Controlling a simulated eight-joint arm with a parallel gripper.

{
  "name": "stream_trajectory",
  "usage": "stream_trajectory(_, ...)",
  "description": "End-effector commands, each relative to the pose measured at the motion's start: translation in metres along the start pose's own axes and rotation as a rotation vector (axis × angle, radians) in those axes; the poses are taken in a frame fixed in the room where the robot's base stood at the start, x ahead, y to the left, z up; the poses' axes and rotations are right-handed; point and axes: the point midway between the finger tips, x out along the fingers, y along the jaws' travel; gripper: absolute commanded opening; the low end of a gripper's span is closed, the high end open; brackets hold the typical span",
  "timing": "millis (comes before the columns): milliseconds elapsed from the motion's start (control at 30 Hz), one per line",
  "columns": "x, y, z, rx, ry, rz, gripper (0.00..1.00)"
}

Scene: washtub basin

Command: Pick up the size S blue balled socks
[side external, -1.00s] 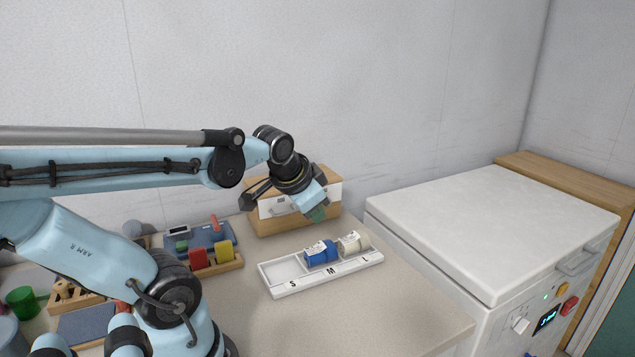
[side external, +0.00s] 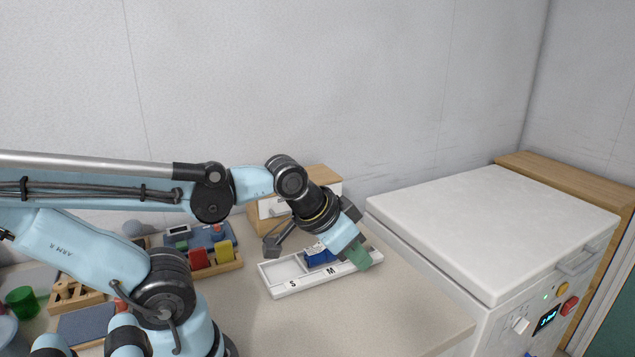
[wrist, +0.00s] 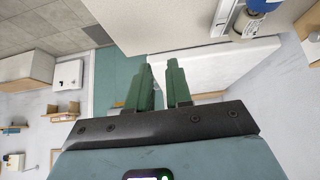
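The blue balled socks (side external: 318,254) lie in the middle compartment of a white tray (side external: 282,292) marked S, M and L, near the M. In the side view my gripper (side external: 362,261) partly hides them. Its green fingertips are over the tray's right end, around the L compartment, pointing down and right. In the wrist view the gripper (wrist: 160,70) has its two green fingers apart with nothing between them. A bit of the blue socks (wrist: 262,5) and a cream roll (wrist: 247,22) show at the top right. In the side view the cream roll is hidden behind my gripper.
A white chest-like machine (side external: 490,225) stands right of the table. A wooden drawer box (side external: 322,178) is behind the tray. A wooden holder with red and yellow blocks (side external: 224,250) is at left. The tabletop in front of the tray is clear.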

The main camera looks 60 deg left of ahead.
Motion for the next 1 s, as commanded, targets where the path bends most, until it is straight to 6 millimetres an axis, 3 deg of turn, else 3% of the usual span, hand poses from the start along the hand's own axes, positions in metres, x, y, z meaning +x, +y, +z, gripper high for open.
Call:
stream_trajectory(67, 0.0, 0.0, 0.0, 0.0, 0.0, 0.0, 0.32)
stream_trajectory(433, 0.0, 0.0, 0.0, 0.0, 0.0, -0.001, 0.89)
stream_trajectory(767, 0.001, -0.001, 0.0, -0.007, -0.009, -0.007, 0.9)
stream_trajectory(1000, 0.013, -0.013, -0.004, -0.136, -0.133, -0.127, 0.9)
